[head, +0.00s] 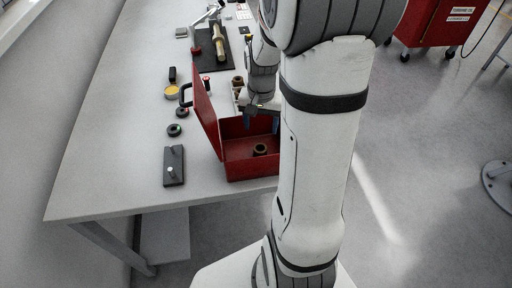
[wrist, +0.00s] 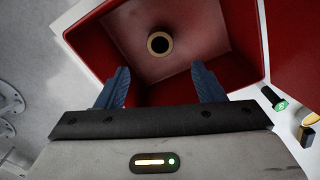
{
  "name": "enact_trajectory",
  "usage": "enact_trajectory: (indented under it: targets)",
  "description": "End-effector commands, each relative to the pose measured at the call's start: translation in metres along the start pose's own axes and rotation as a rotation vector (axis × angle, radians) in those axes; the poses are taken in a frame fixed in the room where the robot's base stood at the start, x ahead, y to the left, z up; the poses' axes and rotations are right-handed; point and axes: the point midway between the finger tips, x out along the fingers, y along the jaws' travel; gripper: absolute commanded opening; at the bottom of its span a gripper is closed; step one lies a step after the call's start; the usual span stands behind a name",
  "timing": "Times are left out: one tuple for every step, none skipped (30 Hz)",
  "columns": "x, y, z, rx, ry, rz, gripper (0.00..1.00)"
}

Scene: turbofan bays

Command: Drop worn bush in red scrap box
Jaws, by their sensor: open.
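The worn bush (head: 260,149) is a small brown ring lying on the floor of the red scrap box (head: 238,172). In the wrist view the bush (wrist: 159,43) shows as a tan ring with a dark hole, near the far wall inside the box (wrist: 240,72). The box lid stands open on the left in the head view. My gripper (head: 262,122) is above the box opening, its blue fingers (wrist: 160,88) apart with nothing between them. The bush is apart from the fingers, below and beyond them.
A dark block with a pale knob (head: 174,166) lies on the table left of the box. Black rings (head: 174,130) and a yellow-topped tin (head: 172,92) are behind it. Another brown bush-like part (head: 238,82) stands behind the box.

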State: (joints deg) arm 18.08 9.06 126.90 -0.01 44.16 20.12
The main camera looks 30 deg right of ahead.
Motion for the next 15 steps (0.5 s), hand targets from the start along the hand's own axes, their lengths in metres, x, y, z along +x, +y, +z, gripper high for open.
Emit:
enact_trajectory:
  targets:
    - [-0.005, 0.000, -0.001, 0.000, 0.005, -0.002, 0.62]
    - [-0.009, -0.001, -0.001, 0.000, 0.006, -0.002, 0.62]
    - [-0.016, -0.001, -0.001, 0.000, 0.007, -0.003, 0.62]
    - [-0.021, -0.001, -0.001, 0.000, 0.007, -0.002, 0.62]
    - [-0.026, 0.000, -0.001, 0.000, 0.007, -0.002, 0.62]
    - [-0.034, -0.001, -0.001, 0.000, 0.007, -0.003, 0.62]
    - [-0.039, -0.001, -0.001, 0.000, 0.008, -0.003, 0.62]
    - [-0.044, -0.001, -0.001, 0.000, 0.006, -0.002, 0.62]
    - [-0.051, -0.001, -0.001, 0.000, 0.007, -0.003, 0.62]
    - [-0.055, -0.001, -0.001, 0.000, 0.006, -0.002, 0.62]
    - [-0.059, -0.001, -0.001, 0.000, 0.006, -0.002, 0.62]
    - [-0.064, 0.000, -0.001, 0.000, 0.004, -0.002, 0.62]
    - [-0.067, -0.001, -0.001, 0.000, 0.005, -0.002, 0.62]
    - [-0.070, 0.000, -0.001, 0.000, 0.005, -0.002, 0.62]
    - [-0.072, 0.000, 0.000, 0.000, 0.004, -0.001, 0.62]
